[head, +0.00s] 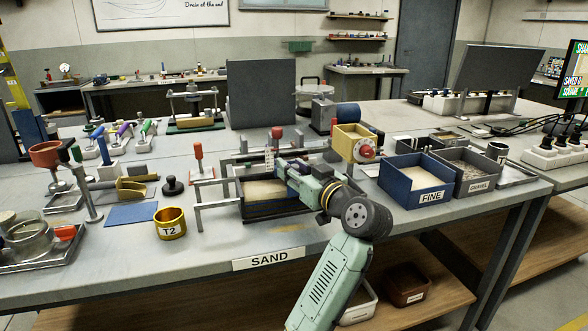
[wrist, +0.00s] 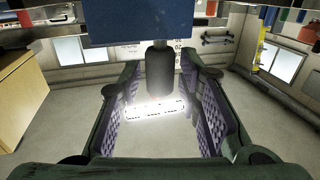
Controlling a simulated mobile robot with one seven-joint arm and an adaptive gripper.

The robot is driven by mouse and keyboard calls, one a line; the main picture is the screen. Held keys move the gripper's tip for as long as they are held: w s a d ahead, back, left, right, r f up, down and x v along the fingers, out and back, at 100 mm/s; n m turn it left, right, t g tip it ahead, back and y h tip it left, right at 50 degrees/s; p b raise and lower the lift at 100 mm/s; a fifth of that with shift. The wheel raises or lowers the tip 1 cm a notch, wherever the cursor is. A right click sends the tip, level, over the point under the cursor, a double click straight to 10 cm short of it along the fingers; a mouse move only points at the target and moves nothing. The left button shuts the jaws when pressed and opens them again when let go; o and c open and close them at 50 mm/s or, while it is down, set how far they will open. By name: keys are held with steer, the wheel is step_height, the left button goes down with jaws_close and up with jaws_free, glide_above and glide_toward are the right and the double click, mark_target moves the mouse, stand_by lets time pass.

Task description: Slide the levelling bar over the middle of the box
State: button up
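The box (head: 262,211) is dark-walled, holds pale sand, and stands on the near side of the bench between low grey rails (head: 217,203). My gripper (head: 284,167) is over the box's back right part, with the arm reaching in from the front right. In the wrist view my gripper (wrist: 161,70) is open, its purple-padded fingers spread on either side of a dark upright grip (wrist: 160,72). A gap shows on each side of that grip. It may belong to the levelling bar, but the bar itself is hidden or cannot be told apart behind my gripper.
A yellow hopper (head: 354,143) stands just right of the rails. The blue FINE bin (head: 414,182) and a GRAVEL bin (head: 463,172) are further right. The brass T2 ring (head: 171,223) and a red-handled tool (head: 199,159) stand to the left.

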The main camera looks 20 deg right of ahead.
steer(key=shift+o, duration=0.4)
steer(key=v, duration=1.2)
